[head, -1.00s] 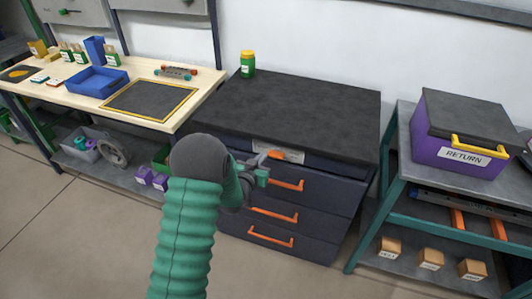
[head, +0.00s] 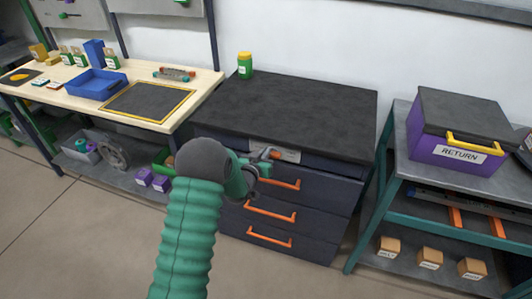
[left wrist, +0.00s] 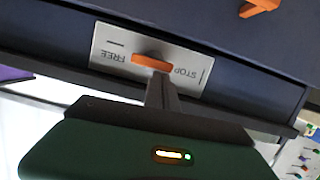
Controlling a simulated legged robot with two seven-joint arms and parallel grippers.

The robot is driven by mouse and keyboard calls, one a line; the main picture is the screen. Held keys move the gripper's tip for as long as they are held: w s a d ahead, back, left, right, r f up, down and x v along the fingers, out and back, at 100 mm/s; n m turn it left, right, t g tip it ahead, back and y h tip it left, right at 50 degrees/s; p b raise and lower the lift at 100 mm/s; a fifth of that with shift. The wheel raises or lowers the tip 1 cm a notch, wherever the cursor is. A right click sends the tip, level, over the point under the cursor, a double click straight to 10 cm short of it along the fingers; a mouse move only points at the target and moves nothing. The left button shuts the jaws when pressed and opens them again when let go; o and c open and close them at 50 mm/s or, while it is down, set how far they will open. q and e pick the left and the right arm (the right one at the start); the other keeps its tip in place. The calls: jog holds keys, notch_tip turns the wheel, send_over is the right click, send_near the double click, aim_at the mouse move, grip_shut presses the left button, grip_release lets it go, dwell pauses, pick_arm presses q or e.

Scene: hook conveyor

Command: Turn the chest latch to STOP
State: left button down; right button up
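The dark chest (head: 291,106) has an orange latch (head: 275,154) on a white label plate (head: 290,156) at its upper front. In the left wrist view the latch (left wrist: 152,62) lies across the plate (left wrist: 108,60), between the upside-down words FREE and STOP. My left gripper (head: 266,155) is at the latch. In the left wrist view its narrow grey fingers (left wrist: 159,80) are together, with their tips at the latch's edge. They look shut, with nothing seen between them; contact with the latch is hard to tell. My right gripper is not in view.
Orange drawer handles (head: 270,213) stick out below the latch. A green jar (head: 245,66) stands on the chest top. A workbench (head: 204,82) with a blue tray (head: 97,84) is at left. A purple RETURN box (head: 431,150) stands on a shelf unit at right.

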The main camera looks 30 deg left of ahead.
pick_arm(q)
jog(key=shift+a+f, duration=0.1)
jog(key=f+n+t+h, duration=0.1)
jog(key=n, duration=0.3)
jog(key=f+n+t+h+b, duration=0.1)
jog(key=f+n, duration=0.1)
jog(key=n, duration=0.3)
jog(key=f+n+t+h+b, duration=0.1)
jog(key=n, duration=0.3)
jog(key=shift+s+a+f+n+h, duration=0.1)
jog(key=shift+a+f+n+h, duration=0.1)
jog(key=shift+a+n+h, duration=0.15)
dwell(0.3)
jog(key=shift+f, duration=0.1)
dwell(0.8)
